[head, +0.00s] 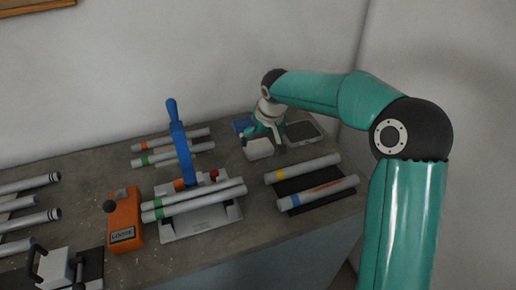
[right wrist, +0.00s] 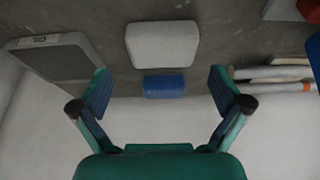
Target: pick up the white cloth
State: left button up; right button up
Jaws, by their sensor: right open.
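The white cloth (head: 260,148) looks like a folded, rounded pad lying flat on the bench near its back, in the right half of the head view. It also shows at the top middle of the right wrist view (right wrist: 162,44). My right gripper (head: 267,134) is over the back of the bench, just behind the cloth. In the right wrist view its fingers (right wrist: 162,90) are spread wide with nothing between them held, and the cloth lies beyond the fingertips. My left gripper is not in view.
A blue block (right wrist: 164,86) lies beside the cloth. A grey-rimmed dark tray (head: 303,132) is to its right. Tubes on a black mat (head: 310,182) lie in front. A jig with a blue lever (head: 180,150) and an orange box (head: 124,220) stand left. The wall is close behind.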

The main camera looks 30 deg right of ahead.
aim_at(258, 145)
jog(key=shift+p+x, duration=0.7)
jog(key=shift+x, duration=2.1)
jog(key=shift+w+a+r, duration=0.1)
jog(key=c, duration=0.8)
jog(key=shift+r, duration=0.85)
notch_tip(258, 145, up, 18)
jog(key=shift+r+p, duration=0.15)
jog(key=shift+p, duration=0.25)
